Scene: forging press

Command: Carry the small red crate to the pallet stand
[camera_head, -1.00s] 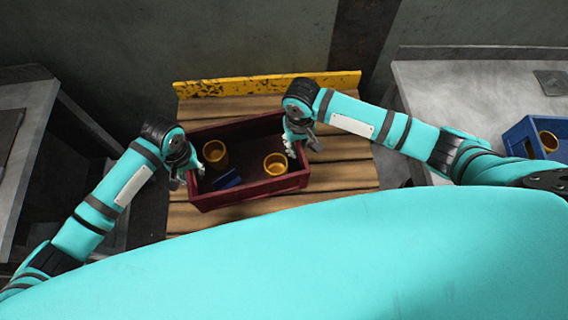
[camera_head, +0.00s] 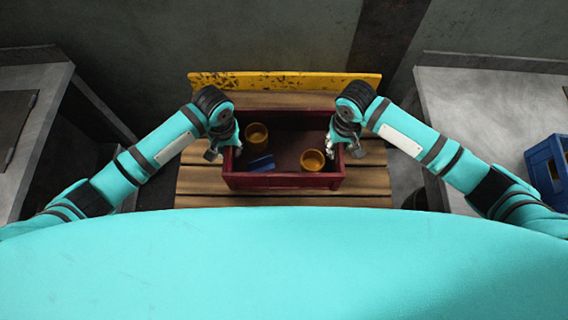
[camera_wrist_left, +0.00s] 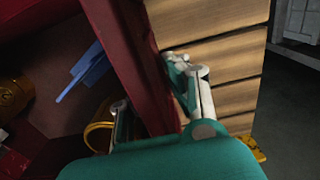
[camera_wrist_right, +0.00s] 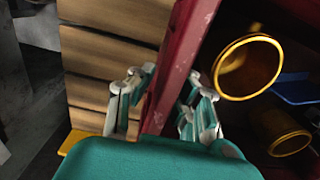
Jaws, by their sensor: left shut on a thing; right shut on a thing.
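The small red crate (camera_head: 285,181) is over the wooden slats of the pallet stand (camera_head: 200,182), roughly in line with them. Whether it rests on the slats or hangs just above them I cannot tell. Inside lie yellow cups (camera_head: 312,160) and a blue piece (camera_head: 262,163). My left gripper (camera_head: 226,150) is shut on the crate's left wall, one finger on each side, as the left wrist view (camera_wrist_left: 152,105) shows. My right gripper (camera_head: 345,148) is shut on the crate's right wall, which also shows in the right wrist view (camera_wrist_right: 160,105).
A yellow, chipped board (camera_head: 285,82) stands along the stand's back edge. A grey table (camera_head: 30,130) is at the left, and another (camera_head: 480,110) at the right with a blue crate (camera_head: 547,170) on it. Bare slats show at both sides of the red crate.

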